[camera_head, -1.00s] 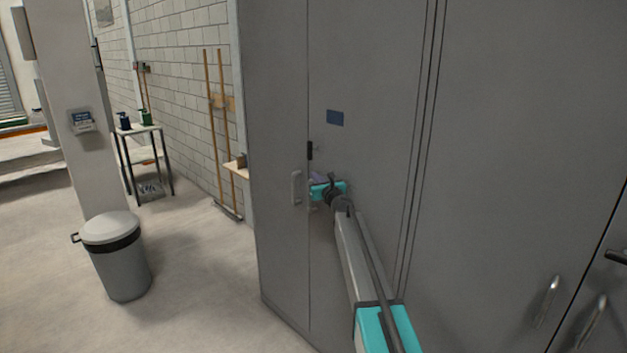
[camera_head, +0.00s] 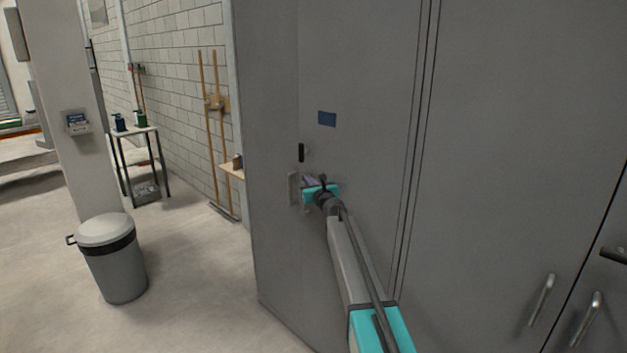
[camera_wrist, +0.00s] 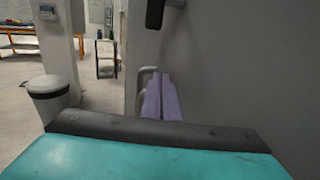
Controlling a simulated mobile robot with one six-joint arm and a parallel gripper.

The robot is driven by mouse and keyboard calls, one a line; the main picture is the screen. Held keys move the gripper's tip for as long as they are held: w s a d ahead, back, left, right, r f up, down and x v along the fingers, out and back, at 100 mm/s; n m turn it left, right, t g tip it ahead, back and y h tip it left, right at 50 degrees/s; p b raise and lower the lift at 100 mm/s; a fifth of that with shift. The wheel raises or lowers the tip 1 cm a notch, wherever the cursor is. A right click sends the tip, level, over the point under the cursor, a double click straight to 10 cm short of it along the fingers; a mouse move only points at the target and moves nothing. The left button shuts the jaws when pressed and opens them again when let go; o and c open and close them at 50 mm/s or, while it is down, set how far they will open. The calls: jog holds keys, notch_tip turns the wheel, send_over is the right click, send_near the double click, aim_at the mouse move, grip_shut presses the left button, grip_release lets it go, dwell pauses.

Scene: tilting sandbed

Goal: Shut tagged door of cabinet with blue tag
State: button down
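The tall grey cabinet has a blue tag (camera_head: 327,119) on its right-hand door (camera_head: 365,75). This tagged door's left edge meets the grey left panel (camera_head: 272,110) in the head view; I cannot tell how wide any gap is. A black latch piece (camera_head: 301,152) sits near that edge. A pale loop handle (camera_head: 293,188) is just left of my gripper (camera_head: 309,182); it also shows in the wrist view (camera_wrist: 144,76). My gripper's purple fingers (camera_wrist: 161,97) lie side by side, shut and apparently empty, close to the tagged door's face. Whether they touch it is hidden.
More grey cabinet doors with bar handles (camera_head: 542,298) stand at the right. A grey bin (camera_head: 112,262) stands on the open floor at the left. A small table (camera_head: 140,165) and wooden poles (camera_head: 213,130) are along the brick wall.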

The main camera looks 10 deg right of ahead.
jog(key=s+a+b, duration=0.1)
jog(key=s+a, duration=0.5)
jog(key=a, duration=0.3)
jog(key=shift+s+a, duration=0.15)
jog(key=shift+s, duration=0.05)
dwell(0.3)
